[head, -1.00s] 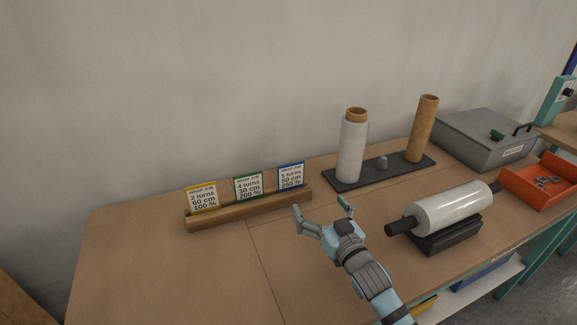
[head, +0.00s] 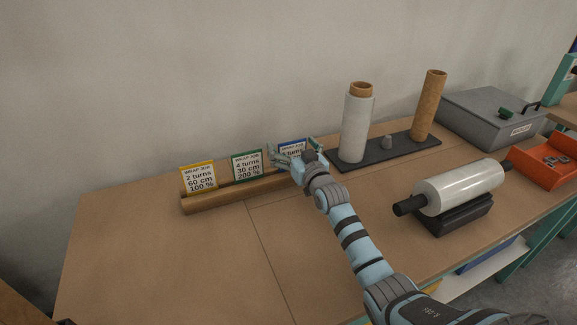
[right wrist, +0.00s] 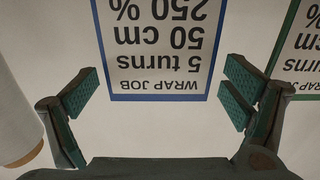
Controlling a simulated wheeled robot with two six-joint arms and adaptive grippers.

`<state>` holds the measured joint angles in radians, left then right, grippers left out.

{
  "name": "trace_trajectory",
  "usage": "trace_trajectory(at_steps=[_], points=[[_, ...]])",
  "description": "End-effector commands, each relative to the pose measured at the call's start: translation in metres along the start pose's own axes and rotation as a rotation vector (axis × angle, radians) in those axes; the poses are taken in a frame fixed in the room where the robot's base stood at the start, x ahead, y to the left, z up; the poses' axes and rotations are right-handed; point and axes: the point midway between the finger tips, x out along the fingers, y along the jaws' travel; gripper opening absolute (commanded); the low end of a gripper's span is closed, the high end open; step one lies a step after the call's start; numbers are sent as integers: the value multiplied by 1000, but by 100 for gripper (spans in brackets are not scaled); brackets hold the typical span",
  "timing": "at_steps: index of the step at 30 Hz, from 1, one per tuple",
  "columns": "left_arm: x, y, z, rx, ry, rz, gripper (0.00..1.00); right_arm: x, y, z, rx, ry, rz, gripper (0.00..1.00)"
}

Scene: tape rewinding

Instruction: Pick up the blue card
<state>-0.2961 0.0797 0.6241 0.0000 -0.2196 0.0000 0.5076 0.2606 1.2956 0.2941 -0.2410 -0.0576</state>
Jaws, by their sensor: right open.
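The blue card (head: 291,147) stands at the right end of the wooden holder (head: 232,198), mostly hidden behind my right gripper in the head view. In the right wrist view the blue-bordered card (right wrist: 160,45) appears upside down, reading 5 turns, 50 cm, 250 %. My right gripper (head: 294,152) is open, with its two fingers spread to either side of the card. The wrist view shows the green finger pads (right wrist: 160,92) apart and the card between and beyond them, with gaps on both sides. My left gripper is not in view.
A green card (head: 247,166) and a yellow card (head: 198,177) stand left in the same holder. A white film roll (head: 356,128) and a cardboard tube (head: 428,108) stand on a dark base to the right. A wrapped roll (head: 460,187) lies nearer. The table's left front is clear.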

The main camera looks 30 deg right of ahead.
Motion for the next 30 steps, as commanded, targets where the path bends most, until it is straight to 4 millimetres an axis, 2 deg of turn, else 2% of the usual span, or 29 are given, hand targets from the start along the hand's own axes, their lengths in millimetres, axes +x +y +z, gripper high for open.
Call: trace_trajectory(at_steps=[5,13,23,26,30], points=[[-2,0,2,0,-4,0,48,0,0,-2,-1,0,0,93],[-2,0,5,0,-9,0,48,0,0,-1,-1,0,-1,49],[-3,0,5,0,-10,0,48,0,-1,-3,-1,0,-1,48],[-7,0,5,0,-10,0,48,0,-1,-12,-2,1,-2,48],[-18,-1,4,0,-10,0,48,0,-1,-38,-2,3,-1,48]])
